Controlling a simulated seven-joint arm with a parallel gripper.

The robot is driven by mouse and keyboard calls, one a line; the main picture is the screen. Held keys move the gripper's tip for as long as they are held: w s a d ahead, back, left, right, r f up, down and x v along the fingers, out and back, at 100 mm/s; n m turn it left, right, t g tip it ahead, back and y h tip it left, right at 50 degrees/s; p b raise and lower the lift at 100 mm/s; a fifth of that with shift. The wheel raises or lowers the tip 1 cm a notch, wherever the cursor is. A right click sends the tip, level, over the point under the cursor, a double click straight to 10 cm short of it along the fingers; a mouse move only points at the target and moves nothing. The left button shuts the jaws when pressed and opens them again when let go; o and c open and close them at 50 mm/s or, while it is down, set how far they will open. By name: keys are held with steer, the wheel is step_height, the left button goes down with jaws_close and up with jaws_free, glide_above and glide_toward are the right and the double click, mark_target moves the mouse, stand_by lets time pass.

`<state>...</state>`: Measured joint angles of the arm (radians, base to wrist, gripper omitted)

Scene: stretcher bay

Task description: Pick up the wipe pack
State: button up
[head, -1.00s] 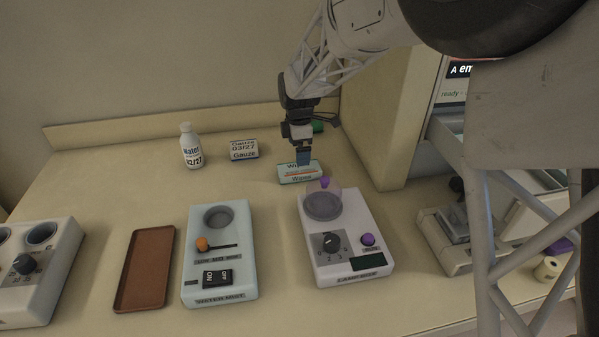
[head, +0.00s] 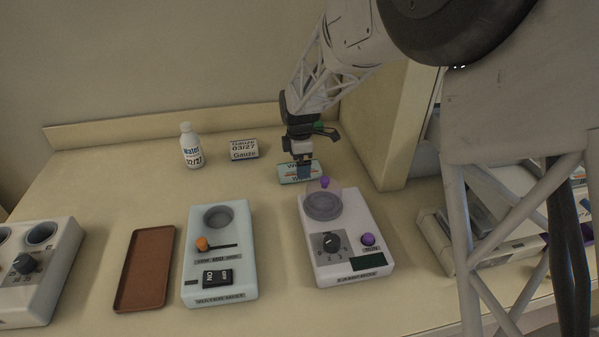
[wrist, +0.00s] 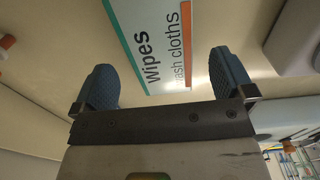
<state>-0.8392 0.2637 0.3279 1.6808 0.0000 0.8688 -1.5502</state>
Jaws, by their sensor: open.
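The wipe pack (head: 287,173) lies on the counter behind the right-hand machine, a white box with a teal edge and an orange stripe. In the wrist view the wipe pack (wrist: 150,35) shows its printed face with "Wipes" and "wash cloths", lying ahead of and between the fingers. My gripper (head: 303,170) is over the pack's right part in the head view and hides some of it. In the wrist view my gripper (wrist: 165,85) has its two blue fingers wide apart with nothing between the tips. Whether the fingers touch the pack cannot be told.
A water bottle (head: 191,147) and a gauze pack (head: 243,148) stand to the left. A machine with a clear dome (head: 345,240) is just in front of the pack. A pale blue machine (head: 219,270) and a brown tray (head: 145,270) are farther left. A cabinet wall (head: 385,130) rises at right.

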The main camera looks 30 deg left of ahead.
steer(key=shift+f, duration=1.6)
steer(key=shift+c, duration=0.3)
steer(key=c, duration=1)
